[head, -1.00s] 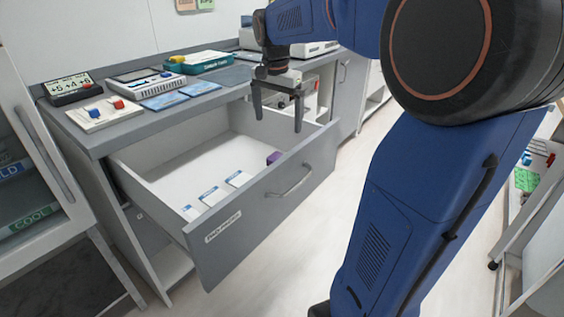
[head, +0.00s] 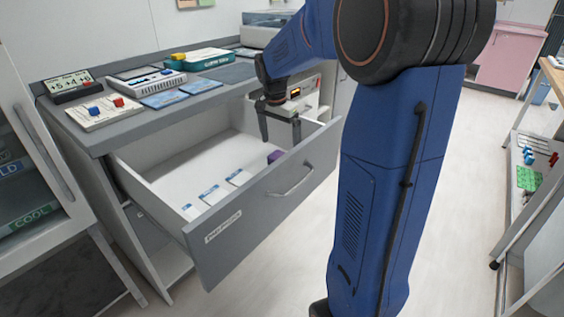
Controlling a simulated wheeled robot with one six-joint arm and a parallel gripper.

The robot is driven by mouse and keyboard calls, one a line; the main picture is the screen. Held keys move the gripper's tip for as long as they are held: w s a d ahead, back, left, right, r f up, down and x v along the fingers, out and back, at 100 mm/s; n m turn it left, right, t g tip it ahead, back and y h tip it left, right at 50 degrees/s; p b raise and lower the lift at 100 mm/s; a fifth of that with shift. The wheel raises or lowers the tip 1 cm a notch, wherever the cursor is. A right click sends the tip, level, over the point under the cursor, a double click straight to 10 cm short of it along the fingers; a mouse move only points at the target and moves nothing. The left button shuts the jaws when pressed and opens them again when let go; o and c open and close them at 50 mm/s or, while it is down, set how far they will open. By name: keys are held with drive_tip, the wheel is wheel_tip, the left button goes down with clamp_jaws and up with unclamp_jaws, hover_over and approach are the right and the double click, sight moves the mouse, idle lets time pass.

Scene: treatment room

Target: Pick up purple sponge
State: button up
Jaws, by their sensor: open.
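The purple sponge (head: 275,156) is a small block in the open grey drawer (head: 262,200), near the drawer's front wall at its right end. Only part of it shows above the front wall. My gripper (head: 281,138) points down over the right end of the drawer, with its two dark fingers apart and nothing between them. The fingertips are close above the sponge in the picture, slightly to its right. I cannot tell the exact gap in depth.
Several white-and-blue packets (head: 213,194) lie in the drawer left of the sponge. The counter (head: 140,122) above holds a switch panel (head: 103,112), blue cards and a teal box (head: 200,59). A cart (head: 520,200) stands at the right.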

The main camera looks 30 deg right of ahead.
drive_tip(key=shift+w+d+f, duration=0.1)
drive_tip(key=shift+d+f, duration=0.05)
drive_tip(key=shift+f, duration=1.05)
drive_tip(key=shift+w+d+f, duration=0.1)
drive_tip(key=shift+d+f, duration=0.05)
drive_tip(key=shift+f, duration=1)
drive_tip(key=shift+w+d+f, duration=0.1)
drive_tip(key=shift+d+f, duration=0.05)
drive_tip(key=shift+f, duration=1.05)
drive_tip(key=shift+c, duration=0.7)
drive_tip(key=c, duration=1.1)
drive_tip(key=shift+o, duration=0.2)
wheel_tip(320, 180, up, 10)
